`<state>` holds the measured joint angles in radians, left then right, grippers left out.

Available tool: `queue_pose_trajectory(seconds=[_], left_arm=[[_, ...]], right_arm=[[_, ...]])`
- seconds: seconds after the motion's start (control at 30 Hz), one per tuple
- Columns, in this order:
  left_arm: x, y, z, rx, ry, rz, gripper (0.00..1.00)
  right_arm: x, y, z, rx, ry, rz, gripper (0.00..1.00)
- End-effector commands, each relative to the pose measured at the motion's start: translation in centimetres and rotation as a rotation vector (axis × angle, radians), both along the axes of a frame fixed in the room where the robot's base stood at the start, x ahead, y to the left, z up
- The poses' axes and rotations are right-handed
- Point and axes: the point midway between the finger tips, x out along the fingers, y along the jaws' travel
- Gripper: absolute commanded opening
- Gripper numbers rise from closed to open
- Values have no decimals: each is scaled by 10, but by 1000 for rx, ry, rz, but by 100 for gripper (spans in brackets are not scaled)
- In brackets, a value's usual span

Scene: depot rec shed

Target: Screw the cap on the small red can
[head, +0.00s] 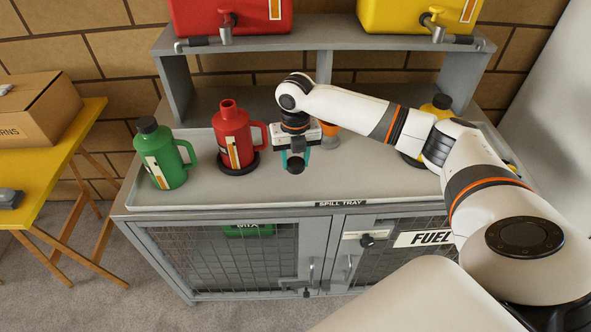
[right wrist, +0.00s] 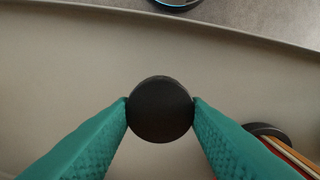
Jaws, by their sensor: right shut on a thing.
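The small red can (head: 232,138) stands upright on a black round pad on the grey spill tray (head: 250,194), its neck open and without a cap. My right gripper (head: 295,162) is to the right of the red can, low over the tray and apart from the can's handle. Its teal fingers are shut on a round black cap (right wrist: 160,108), which also shows dark between the fingers in the head view. The cap's underside is hidden, and I cannot tell whether it touches the tray. My left gripper is not in view.
A capped green can (head: 170,160) stands left of the red can. An orange funnel-like thing (head: 330,130) is behind my gripper. A yellow can (head: 438,107) is partly behind my right arm. A shelf (head: 320,42) with red and yellow tanks overhangs the back.

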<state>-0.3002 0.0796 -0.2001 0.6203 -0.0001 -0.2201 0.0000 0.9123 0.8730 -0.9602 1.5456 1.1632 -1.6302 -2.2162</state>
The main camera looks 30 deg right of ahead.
Motion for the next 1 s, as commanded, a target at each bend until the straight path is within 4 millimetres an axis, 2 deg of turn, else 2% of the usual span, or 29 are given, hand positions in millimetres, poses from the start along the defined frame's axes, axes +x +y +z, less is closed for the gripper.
queue_pose_trajectory(seconds=[0.1,0.23,0.63,0.8,1.0], left_arm=[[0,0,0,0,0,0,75],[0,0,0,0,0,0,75],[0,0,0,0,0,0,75],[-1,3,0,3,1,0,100],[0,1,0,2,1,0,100]], right_arm=[[0,0,23,1,-3,1,20],[0,0,38,1,-1,-1,20],[0,0,43,1,1,0,20],[-1,2,43,0,0,-26,20],[-9,16,45,-1,-2,-232,20]])
